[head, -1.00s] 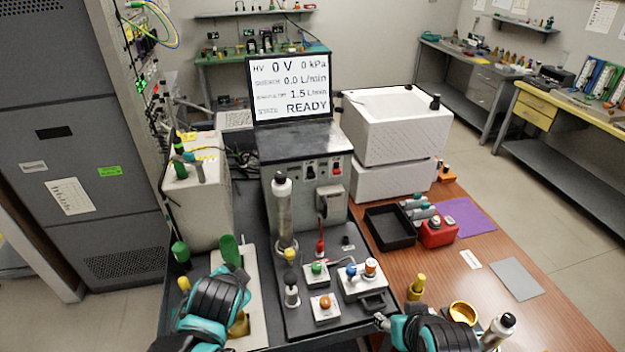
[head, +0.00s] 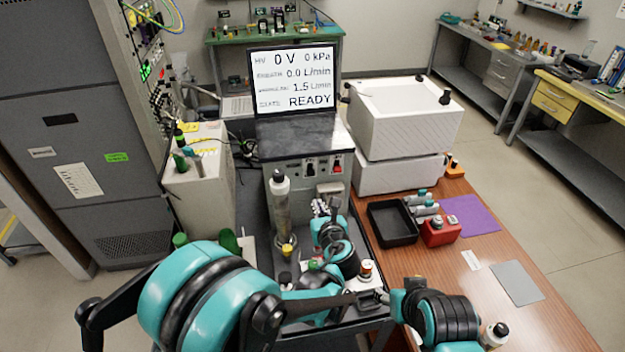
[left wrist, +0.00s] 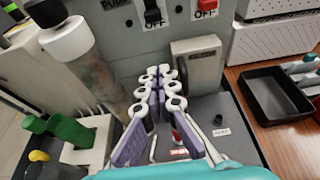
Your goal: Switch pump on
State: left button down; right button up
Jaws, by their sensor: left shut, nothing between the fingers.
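The grey control unit (head: 300,178) stands under a display (head: 293,90) that reads READY, 0.0 L/min and 1.5 L/min. The pump switch (head: 311,167) is a black lever on the unit's front face; in the left wrist view it (left wrist: 153,14) shows at the top edge by a partly cut PUMP label, with OFF beneath. My left gripper (head: 325,207) is shut and empty, in front of and below the switch, apart from it. Its fingertips (left wrist: 161,72) point toward the front face. My right gripper (head: 375,298) is low at the right; its fingers are too small to read.
A red switch (head: 337,167), also marked OFF, sits right of the pump switch. A grey box (left wrist: 197,66) juts from the panel below it. A glass column (head: 281,205) stands close left of my left gripper. A black tray (head: 392,224) lies to the right.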

aim_at(311, 173)
dwell(0.3)
pick_arm(q)
jog(key=b+x, duration=0.1)
jog(key=x, duration=0.8)
jog(key=shift+w+f+b, duration=0.2)
jog(key=shift+b, duration=0.1)
jog(key=r, duration=0.3)
jog(key=shift+w, duration=0.2)
jog(key=shift+a+r, duration=0.1)
jog(key=shift+r, duration=0.4)
